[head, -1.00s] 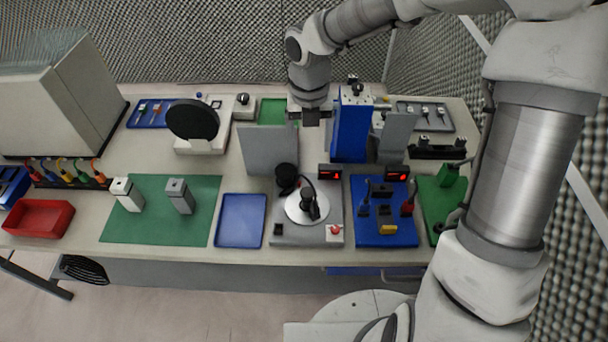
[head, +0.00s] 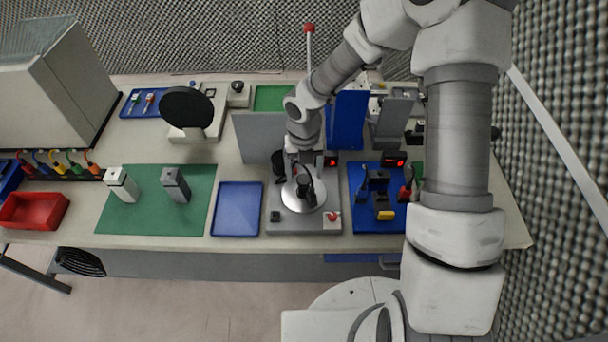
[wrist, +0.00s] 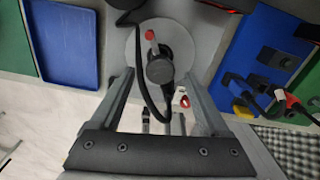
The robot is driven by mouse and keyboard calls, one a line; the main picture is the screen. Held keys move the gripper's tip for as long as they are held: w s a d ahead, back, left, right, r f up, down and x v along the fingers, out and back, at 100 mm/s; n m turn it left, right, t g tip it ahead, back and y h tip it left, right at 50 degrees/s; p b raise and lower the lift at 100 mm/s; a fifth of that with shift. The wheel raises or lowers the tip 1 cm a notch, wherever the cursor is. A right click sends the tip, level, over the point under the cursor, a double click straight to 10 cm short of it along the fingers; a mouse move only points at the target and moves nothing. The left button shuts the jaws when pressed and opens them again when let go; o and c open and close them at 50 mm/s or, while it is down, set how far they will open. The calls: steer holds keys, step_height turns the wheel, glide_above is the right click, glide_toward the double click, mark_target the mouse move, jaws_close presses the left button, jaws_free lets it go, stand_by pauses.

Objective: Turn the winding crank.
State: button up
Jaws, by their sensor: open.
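Below my gripper (head: 303,160) is a grey unit (head: 270,228) with a round silver disc (head: 315,198). On the disc stands a dark upright part (head: 305,186) with a black cable. In the wrist view a short red-tipped piece (wrist: 150,35) shows beside the dark round top (wrist: 160,69). I cannot tell for sure which part is the winding crank. My gripper also shows in the wrist view (wrist: 160,77); it is open, with one finger on each side of the dark part in the picture. Contact cannot be told.
A blue board (head: 360,222) with connectors lies right of the grey unit, a blue tray (head: 237,210) left. A grey panel (head: 255,138) and a tall blue block (head: 347,120) stand behind. A red-topped rod (head: 309,45) rises behind my arm.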

steer(key=shift+f, duration=0.85)
jaws_close()
